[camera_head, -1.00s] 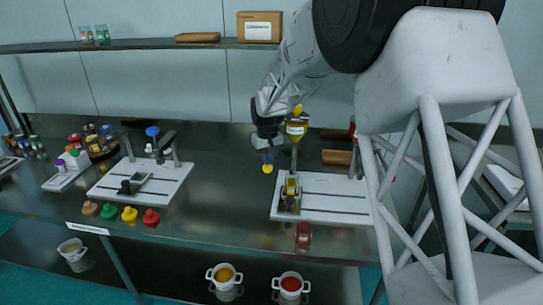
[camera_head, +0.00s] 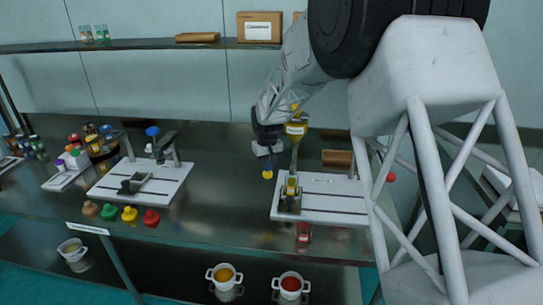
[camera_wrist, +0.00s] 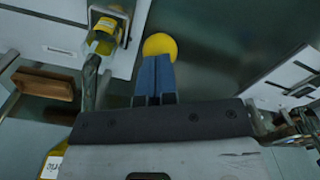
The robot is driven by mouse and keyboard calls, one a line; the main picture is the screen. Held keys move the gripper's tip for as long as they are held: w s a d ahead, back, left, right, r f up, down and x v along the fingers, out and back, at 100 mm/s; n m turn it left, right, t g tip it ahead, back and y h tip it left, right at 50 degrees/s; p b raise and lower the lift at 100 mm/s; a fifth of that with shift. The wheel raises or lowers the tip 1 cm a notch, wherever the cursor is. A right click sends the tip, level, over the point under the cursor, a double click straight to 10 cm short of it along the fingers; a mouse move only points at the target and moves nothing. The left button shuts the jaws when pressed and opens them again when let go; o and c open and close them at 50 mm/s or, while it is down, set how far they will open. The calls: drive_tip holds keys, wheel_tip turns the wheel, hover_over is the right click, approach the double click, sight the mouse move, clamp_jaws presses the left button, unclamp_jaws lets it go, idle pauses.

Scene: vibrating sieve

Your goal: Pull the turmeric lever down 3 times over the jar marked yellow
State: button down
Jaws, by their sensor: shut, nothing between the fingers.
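The turmeric dispenser (camera_head: 296,129) is a yellow-filled hopper on a post above the right white board. Its lever ends in a yellow ball knob (camera_head: 267,174), left of the post; the knob also shows in the wrist view (camera_wrist: 160,44). My gripper (camera_head: 269,161) is shut and empty, directly above the knob. In the wrist view the blue fingertips (camera_wrist: 154,62) are at the knob's near edge; I cannot tell whether they touch. A jar with yellow contents (camera_head: 291,187) stands upright beneath the hopper; it also shows in the wrist view (camera_wrist: 103,38). Its marking is not readable.
The white board (camera_head: 335,205) carries the jar. A wooden block (camera_head: 337,157) lies behind it, and a red ball (camera_head: 391,177) shows to the right. A second white board (camera_head: 167,184) stands left, with coloured lids before it. Bare table lies between the boards.

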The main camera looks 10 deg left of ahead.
drive_tip(key=shift+f, duration=1)
drive_tip(key=shift+r, duration=4.8)
wheel_tip(320, 180, up, 4)
drive_tip(key=shift+f, duration=0.1)
drive_tip(key=shift+f, duration=0.1)
